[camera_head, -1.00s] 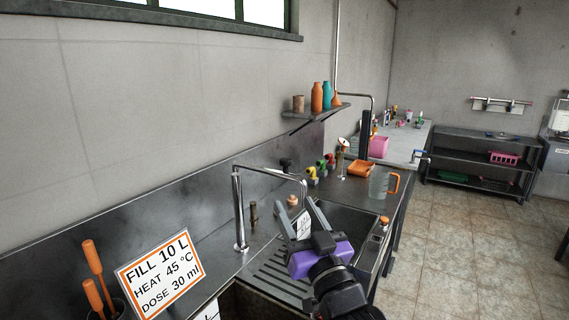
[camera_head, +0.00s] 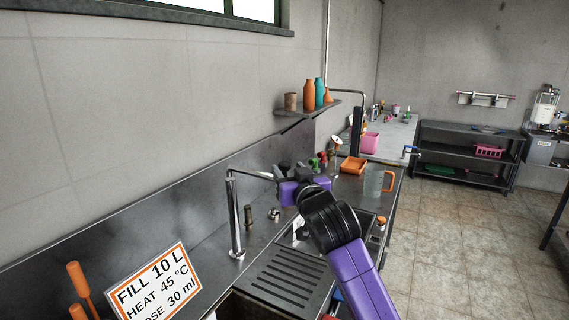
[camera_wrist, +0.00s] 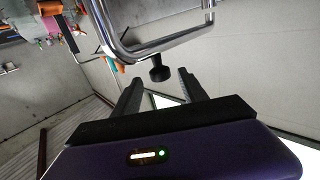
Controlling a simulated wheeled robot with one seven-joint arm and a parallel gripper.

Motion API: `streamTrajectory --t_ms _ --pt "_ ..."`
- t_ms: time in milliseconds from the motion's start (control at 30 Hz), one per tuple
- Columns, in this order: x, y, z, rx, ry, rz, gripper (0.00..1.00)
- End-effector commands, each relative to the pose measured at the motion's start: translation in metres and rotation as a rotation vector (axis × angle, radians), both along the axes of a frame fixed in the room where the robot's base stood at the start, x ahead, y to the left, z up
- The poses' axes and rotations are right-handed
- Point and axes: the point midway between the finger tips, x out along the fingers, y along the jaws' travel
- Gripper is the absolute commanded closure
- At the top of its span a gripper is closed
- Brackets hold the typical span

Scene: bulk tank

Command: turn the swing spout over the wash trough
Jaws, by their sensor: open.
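The chrome swing spout (camera_head: 235,215) stands upright at the back of the steel counter. Its horizontal arm runs right and passes behind my gripper, so its outlet end is hidden in the head view. In the wrist view the bent chrome tube (camera_wrist: 136,50) crosses the top, with a black knob (camera_wrist: 160,73) on it. My gripper (camera_wrist: 160,80) is open, its two fingertips on either side of the knob, with visible gaps. In the head view my gripper (camera_head: 285,174) is at the spout arm. A dark basin (camera_head: 235,306) lies beside the ribbed drainboard (camera_head: 288,278); I cannot tell which basin is the wash trough.
A fill sign (camera_head: 153,287) and orange-handled tools (camera_head: 80,285) stand at front left. A clear jug (camera_head: 374,184) and an orange tray (camera_head: 353,165) are farther right. A wall shelf (camera_head: 308,108) holds bottles above. The tiled floor at right is clear.

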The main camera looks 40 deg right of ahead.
Motion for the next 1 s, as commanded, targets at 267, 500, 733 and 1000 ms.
streamTrajectory --t_ms 267,500,733,1000 --pt "0.031 -0.015 0.001 -0.001 0.000 0.000 0.50" --pt "0.037 -0.017 0.000 0.000 -0.001 0.000 0.50" --pt "0.036 -0.017 0.000 0.000 -0.001 0.001 0.65" --pt "0.036 -0.017 0.000 0.000 -0.001 0.001 1.00"
